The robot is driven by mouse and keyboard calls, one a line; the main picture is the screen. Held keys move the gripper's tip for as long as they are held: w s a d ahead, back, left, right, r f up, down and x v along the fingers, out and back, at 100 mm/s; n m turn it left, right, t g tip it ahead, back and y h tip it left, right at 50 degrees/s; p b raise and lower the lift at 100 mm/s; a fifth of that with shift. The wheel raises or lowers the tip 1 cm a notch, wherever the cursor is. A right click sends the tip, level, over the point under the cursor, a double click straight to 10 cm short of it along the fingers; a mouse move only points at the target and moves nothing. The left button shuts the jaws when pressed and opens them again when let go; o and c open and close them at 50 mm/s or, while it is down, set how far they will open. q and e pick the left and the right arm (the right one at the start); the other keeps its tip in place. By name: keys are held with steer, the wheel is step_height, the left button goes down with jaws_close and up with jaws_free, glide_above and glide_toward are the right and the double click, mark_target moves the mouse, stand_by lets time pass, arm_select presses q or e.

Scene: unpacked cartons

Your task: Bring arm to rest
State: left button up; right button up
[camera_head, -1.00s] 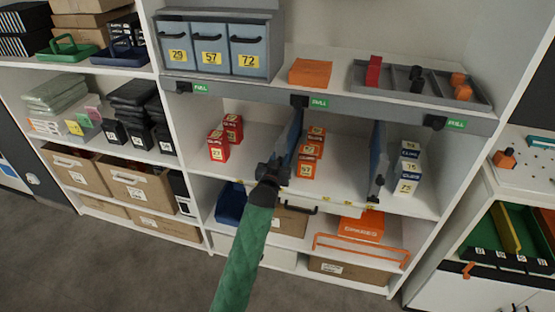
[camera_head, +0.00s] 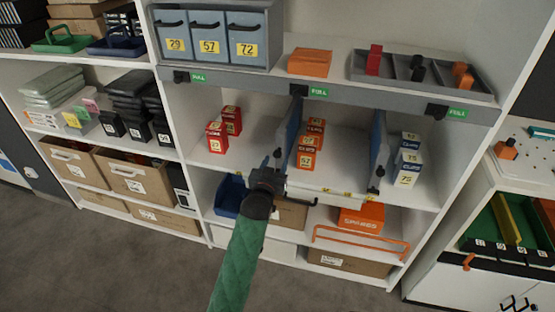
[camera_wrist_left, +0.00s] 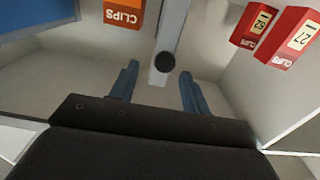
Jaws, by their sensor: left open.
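My left gripper (camera_head: 270,176) is in front of the middle shelf, at the lower end of the left blue divider (camera_head: 294,130). Its green-sleeved arm comes up from the bottom of the head view. A pale post with a dark round knob (camera_wrist_left: 164,62) shows beyond the fingers. An orange CLIPS box (camera_wrist_left: 123,12) is above left of them, and red boxes (camera_wrist_left: 285,38) are at the upper right. My right gripper cannot be made out.
The middle shelf holds red boxes (camera_head: 216,138), orange boxes (camera_head: 306,150) and blue-white boxes (camera_head: 407,168); a second blue divider (camera_head: 377,150) stands between the last two. Below are a blue bin (camera_head: 230,194) and an orange box (camera_head: 362,217). Grey floor (camera_head: 120,262) is clear at lower left.

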arm_select(q)
steer(key=shift+s+a, duration=0.1)
steer(key=shift+s, duration=0.25)
arm_select(e)
steer(key=shift+a, duration=0.35)
